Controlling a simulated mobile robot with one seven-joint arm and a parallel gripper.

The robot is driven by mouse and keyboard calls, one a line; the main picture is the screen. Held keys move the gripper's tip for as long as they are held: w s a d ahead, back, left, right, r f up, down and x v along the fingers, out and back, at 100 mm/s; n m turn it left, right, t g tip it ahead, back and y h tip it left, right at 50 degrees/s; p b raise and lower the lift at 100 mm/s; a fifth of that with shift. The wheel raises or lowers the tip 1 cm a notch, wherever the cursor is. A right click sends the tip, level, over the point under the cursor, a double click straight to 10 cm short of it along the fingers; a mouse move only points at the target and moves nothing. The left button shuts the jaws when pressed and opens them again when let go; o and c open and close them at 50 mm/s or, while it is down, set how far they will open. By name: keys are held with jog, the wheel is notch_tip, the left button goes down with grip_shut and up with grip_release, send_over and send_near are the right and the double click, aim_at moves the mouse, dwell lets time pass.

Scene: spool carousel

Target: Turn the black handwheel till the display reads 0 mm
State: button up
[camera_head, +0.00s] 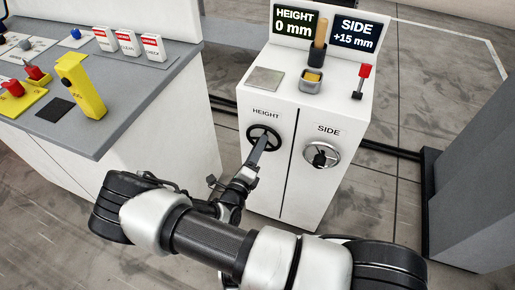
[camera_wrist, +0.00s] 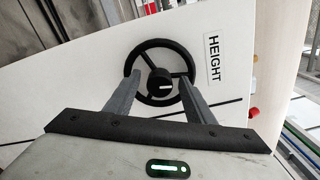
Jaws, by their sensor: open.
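The black handwheel (camera_head: 250,131) is on the white cabinet's front, under the label HEIGHT. It has three spokes and a hub with a white mark, seen in the wrist view (camera_wrist: 159,43). The HEIGHT display (camera_head: 293,22) reads 0 mm. My gripper (camera_head: 262,142) is at the handwheel with its fingers open. In the wrist view my gripper (camera_wrist: 160,80) has one finger on each side of the hub, overlapping the rim in the picture. I cannot tell whether the fingers touch the wheel.
A silver handwheel (camera_head: 333,154) labelled SIDE is to the right; the SIDE display (camera_head: 358,34) reads +15 mm. A red-handled lever (camera_head: 362,76) stands on the cabinet top. A grey counter (camera_head: 140,85) with a yellow device (camera_head: 80,84) is at left. A grey block (camera_head: 480,190) is at right.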

jog(key=v, duration=1.7)
jog(key=shift+s+p, duration=0.2)
jog(key=shift+p, duration=0.1)
jog(key=shift+a+r, duration=0.1)
jog(key=s+d+r+m+g, duration=0.1)
jog(key=d+r+m+g, duration=0.75)
jog(key=r+m, duration=0.55)
jog(key=s+d+r+m+g, duration=0.1)
jog(key=d+r+m+g, duration=0.8)
jog(key=m, duration=0.9)
jog(key=s+d+r+m+t+y+p, duration=0.1)
jog(key=r+m+p, duration=0.5)
jog(key=r, duration=0.8)
jog(key=s+d+r+m+t+y+p, duration=0.2)
jog(key=r+m+t+y+p, duration=0.3)
jog(key=r, duration=0.9)
jog(key=s+m+p, duration=0.1)
jog(key=m+p, duration=0.1)
jog(key=shift+s+d+r+p, duration=0.15)
jog(key=shift+s+p, duration=0.2)
jog(key=shift+p, duration=0.05)
